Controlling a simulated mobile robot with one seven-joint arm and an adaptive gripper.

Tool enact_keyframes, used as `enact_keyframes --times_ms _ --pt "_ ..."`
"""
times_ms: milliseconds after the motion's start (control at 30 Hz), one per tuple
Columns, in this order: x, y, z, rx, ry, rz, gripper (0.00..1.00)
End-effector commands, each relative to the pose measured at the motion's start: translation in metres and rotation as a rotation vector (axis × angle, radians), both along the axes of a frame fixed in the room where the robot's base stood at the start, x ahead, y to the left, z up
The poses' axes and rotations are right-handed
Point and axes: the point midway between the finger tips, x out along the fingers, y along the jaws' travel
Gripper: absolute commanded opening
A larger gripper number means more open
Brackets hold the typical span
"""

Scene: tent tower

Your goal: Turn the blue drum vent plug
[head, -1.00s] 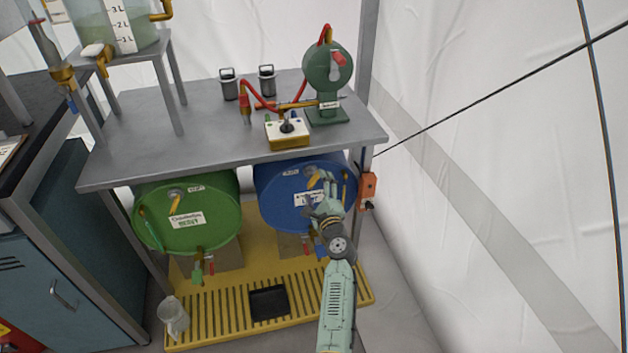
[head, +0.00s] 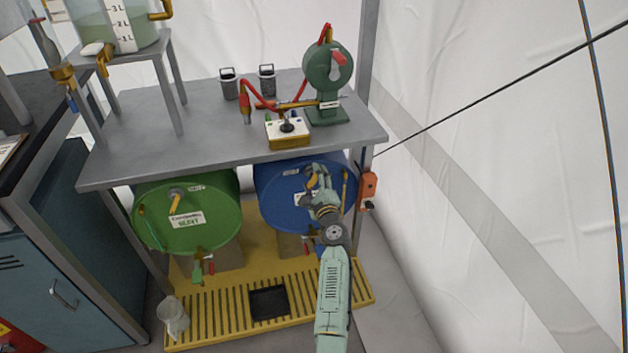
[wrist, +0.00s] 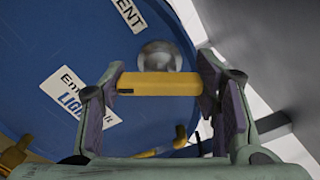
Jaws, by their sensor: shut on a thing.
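The blue drum (head: 279,192) lies on its side under the bench, its round end facing me. Its vent plug has a yellow bar handle (wrist: 158,83) on a round silver fitting (wrist: 160,54) in the wrist view. My gripper (wrist: 159,88) is shut on this handle, one finger at each end of the bar. In the head view my gripper (head: 318,182) is at the upper part of the drum end and hides part of the white label. The handle lies roughly level across the wrist picture.
A green drum (head: 220,225) with its own yellow vent handle lies to the left. The grey bench top (head: 180,140) overhangs both drums. An orange box (head: 368,186) is on the right bench post. A yellow slatted grate (head: 225,314) and a glass jar (head: 172,318) are below.

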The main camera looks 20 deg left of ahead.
Motion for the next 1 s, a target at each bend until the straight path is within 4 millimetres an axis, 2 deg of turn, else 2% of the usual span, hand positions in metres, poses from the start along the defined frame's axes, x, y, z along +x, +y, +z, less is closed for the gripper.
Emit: enact_keyframes --times_ms 67,333,667,1000 --pt "-0.0001 -0.0001 -0.0001 0.0 0.0 0.0 0.47" --pt "-0.0001 0.0 -0.0002 0.0 0.0 0.0 0.29" --pt "-0.0001 -0.0002 -0.0018 -0.04 -0.027 0.0 0.28" --pt "0.0001 -0.0005 -0.0042 -0.232 -0.158 -0.001 0.28"
